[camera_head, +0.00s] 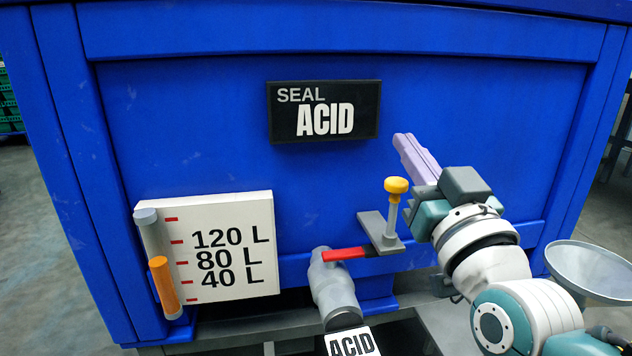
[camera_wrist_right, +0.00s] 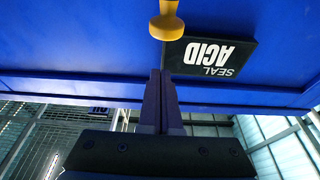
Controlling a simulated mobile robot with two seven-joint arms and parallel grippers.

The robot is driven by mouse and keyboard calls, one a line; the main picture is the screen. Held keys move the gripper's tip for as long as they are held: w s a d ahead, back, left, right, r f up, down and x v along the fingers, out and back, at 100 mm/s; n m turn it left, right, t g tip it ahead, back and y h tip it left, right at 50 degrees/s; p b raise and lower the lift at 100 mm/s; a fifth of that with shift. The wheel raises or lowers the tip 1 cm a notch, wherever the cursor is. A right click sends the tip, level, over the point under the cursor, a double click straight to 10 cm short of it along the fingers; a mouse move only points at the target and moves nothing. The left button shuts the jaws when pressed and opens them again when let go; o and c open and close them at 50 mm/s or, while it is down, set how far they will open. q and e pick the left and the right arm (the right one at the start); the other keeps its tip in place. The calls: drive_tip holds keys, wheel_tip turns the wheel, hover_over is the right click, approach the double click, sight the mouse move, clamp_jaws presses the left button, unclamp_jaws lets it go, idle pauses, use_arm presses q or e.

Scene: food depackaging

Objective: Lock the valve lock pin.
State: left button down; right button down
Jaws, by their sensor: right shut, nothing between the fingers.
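The valve lock pin (camera_head: 396,187) has a yellow knob on a metal stem and stands upright on a grey bracket (camera_head: 377,229). Its yellow knob (camera_wrist_right: 166,24) also shows in the right wrist view, ahead of the fingertips. The valve's red handle (camera_head: 345,254) points toward the bracket, above a grey pipe (camera_head: 332,284). My right gripper (camera_head: 404,140) is shut and empty, with its lilac fingers above and beside the knob. The fingers (camera_wrist_right: 162,75) show close together in the right wrist view. My left gripper is not in view.
A blue tank (camera_head: 430,100) fills the background with a black SEAL ACID sign (camera_head: 323,111). A white level gauge (camera_head: 232,243) is at the left. A metal funnel-like dish (camera_head: 590,270) is at the right. An ACID label (camera_head: 352,344) is below the pipe.

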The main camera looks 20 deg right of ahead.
sight(398, 200)
wheel_tip(398, 200, down, 4)
drive_tip(key=shift+b, duration=1.2)
wheel_tip(398, 200, down, 4)
drive_tip(key=b, duration=0.2)
drive_tip(key=shift+b, duration=0.4)
drive_tip(key=shift+r, duration=0.15)
